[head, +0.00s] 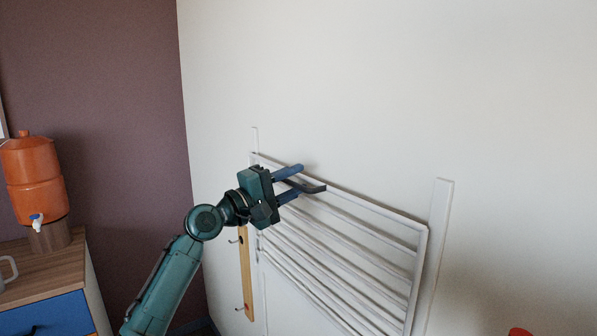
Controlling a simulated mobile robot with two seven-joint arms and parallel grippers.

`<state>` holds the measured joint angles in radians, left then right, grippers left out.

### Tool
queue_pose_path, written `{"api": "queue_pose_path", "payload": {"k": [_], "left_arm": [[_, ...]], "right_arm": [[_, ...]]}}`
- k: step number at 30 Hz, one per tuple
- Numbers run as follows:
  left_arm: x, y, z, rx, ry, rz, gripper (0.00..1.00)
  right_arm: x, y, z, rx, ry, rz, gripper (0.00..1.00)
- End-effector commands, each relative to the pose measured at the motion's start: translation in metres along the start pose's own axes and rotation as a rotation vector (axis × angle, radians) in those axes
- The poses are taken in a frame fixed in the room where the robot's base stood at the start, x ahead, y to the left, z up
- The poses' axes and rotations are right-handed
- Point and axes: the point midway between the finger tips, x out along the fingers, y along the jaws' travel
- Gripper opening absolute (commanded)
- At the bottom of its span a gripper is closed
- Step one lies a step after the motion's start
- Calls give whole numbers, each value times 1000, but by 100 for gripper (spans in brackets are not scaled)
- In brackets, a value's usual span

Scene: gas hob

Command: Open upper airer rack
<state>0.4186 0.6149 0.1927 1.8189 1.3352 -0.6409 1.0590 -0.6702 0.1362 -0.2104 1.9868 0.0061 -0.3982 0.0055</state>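The white airer rack (418,265) is mounted on the pale wall, with several slanting bars in a frame between two upright rails. The upper section's top bar runs from upper left down to the right. It is hard to tell the upper section from the lower one. My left gripper (303,180) is at the upper left of the rack, in front of its top bar. Its blue and dark fingers are spread and point right. I cannot tell whether they touch the bar; the gripper hides part of the rack. My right gripper is not in view.
A wooden strip with hooks (246,275) hangs on the wall left of the rack. An orange dispenser (32,172) stands on a wooden-topped cabinet (40,268) at the far left. A red thing (519,332) shows at the bottom right edge. The wall above the rack is bare.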

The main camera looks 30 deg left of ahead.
Motion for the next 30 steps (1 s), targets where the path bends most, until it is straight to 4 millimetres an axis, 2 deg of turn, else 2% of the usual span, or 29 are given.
{"api": "queue_pose_path", "payload": {"k": [5, 14, 25, 30], "left_arm": [[14, 1, 0, 1, 0, 0, 32], [15, -1, 0, 1, 0, -1, 32], [15, 1, 0, 2, 1, 3, 2], [15, 3, 0, 2, 2, 7, 0]], "right_arm": [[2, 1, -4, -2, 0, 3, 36], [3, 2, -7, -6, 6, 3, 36], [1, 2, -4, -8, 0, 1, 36], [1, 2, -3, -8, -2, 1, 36]]}}
